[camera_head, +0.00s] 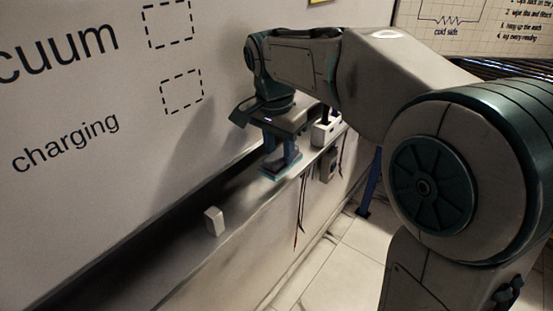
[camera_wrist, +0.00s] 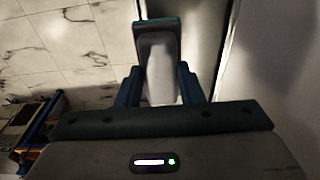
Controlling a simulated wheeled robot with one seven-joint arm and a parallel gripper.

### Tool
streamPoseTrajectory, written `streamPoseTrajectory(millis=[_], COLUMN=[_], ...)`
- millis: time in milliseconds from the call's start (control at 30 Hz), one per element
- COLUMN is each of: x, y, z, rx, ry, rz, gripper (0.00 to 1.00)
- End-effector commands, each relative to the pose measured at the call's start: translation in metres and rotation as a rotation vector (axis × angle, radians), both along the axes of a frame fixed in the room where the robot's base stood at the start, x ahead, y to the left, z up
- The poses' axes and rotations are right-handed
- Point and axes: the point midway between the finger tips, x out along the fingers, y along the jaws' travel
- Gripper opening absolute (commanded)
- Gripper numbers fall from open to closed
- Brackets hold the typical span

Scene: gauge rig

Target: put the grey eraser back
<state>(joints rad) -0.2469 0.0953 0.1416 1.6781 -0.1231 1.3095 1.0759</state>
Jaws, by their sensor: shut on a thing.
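My gripper (camera_head: 281,158) is over the ledge under the whiteboard, with its blue fingers pointing down. In the wrist view, the fingers (camera_wrist: 158,88) are shut on the sides of a grey block (camera_wrist: 158,68), which I take to be the grey eraser. It has a dark teal edge at its far end. In the head view the fingers mostly hide it, and a teal edge shows low down near the ledge. I cannot tell whether it touches the ledge.
The ledge (camera_head: 165,262) runs along the whiteboard (camera_head: 60,130). A small white block (camera_head: 214,221) stands on it, nearer the camera. A pale box (camera_head: 325,131) sits behind my gripper. Dark and red leads (camera_head: 300,210) hang over the front edge. Ledge between gripper and white block is clear.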

Motion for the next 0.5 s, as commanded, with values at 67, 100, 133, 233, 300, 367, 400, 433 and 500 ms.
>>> streamPoseTrajectory(millis=[67,100,133,233,300,367,400,433,500], x=[0.003,0.004,0.004,0.004,0.004,0.004,0.004,0.004,0.004], y=[0.005,0.006,0.006,0.006,0.005,0.005,0.005,0.005,0.005], z=[-0.003,-0.005,-0.007,-0.021,-0.032,-0.039,-0.042,-0.044,-0.045], rx=[0.0,-0.001,-0.001,-0.002,-0.001,-0.001,0.0,0.0,0.0], ry=[0.0,0.001,0.001,0.003,0.003,0.003,0.001,0.0,0.0], rz=[0.001,0.0,0.0,-0.001,-0.002,-0.002,-0.003,-0.003,-0.003], gripper=[0.16,0.16,0.16,0.16,0.16,0.16,0.16,0.16,0.16])
